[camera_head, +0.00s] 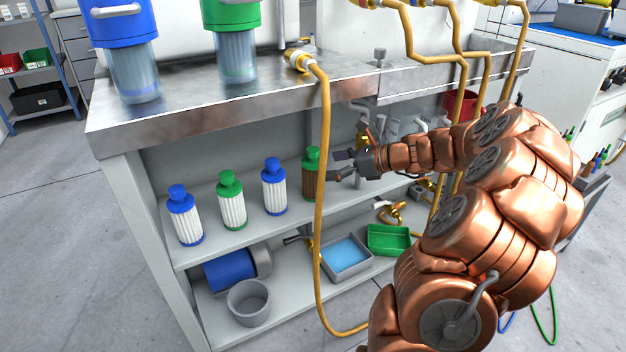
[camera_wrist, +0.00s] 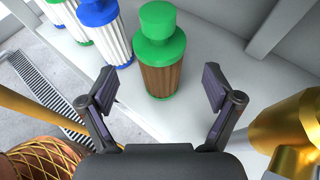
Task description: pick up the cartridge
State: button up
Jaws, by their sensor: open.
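Several capped cartridges stand upright in a row on the middle shelf. The nearest to my gripper is a brown cartridge with a green cap (camera_head: 312,174), partly hidden by the yellow hose in the head view; it also shows in the wrist view (camera_wrist: 159,80). To its left stand a white one with a blue cap (camera_head: 274,187), a white one with a green cap (camera_head: 231,201) and another white one with a blue cap (camera_head: 184,216). My gripper (camera_head: 343,166) is open and empty. In the wrist view its fingers (camera_wrist: 160,88) point at the brown cartridge, which stands just beyond them, untouched.
A yellow hose (camera_head: 324,200) hangs in front of the shelf near my gripper. A brass fitting (camera_wrist: 285,125) stands close to the right finger. The steel counter (camera_head: 290,85) lies above. Below are a grey bucket (camera_head: 249,304), a blue-bottomed tray (camera_head: 347,258) and a green tray (camera_head: 389,241).

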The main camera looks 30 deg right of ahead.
aim_at(319, 162)
jog(key=x, duration=0.1)
jog(key=b+x, duration=0.1)
jog(key=x, duration=0.1)
jog(key=r+b+x, duration=0.1)
jog(key=x, duration=0.1)
jog(key=shift+w+a+f, duration=0.15)
jog(key=shift+w+a, duration=0.1)
jog(key=shift+w, duration=0.05)
jog(key=c, duration=1.4)
jog(key=shift+r+p, duration=0.35)
jog(key=shift+p, duration=0.5)
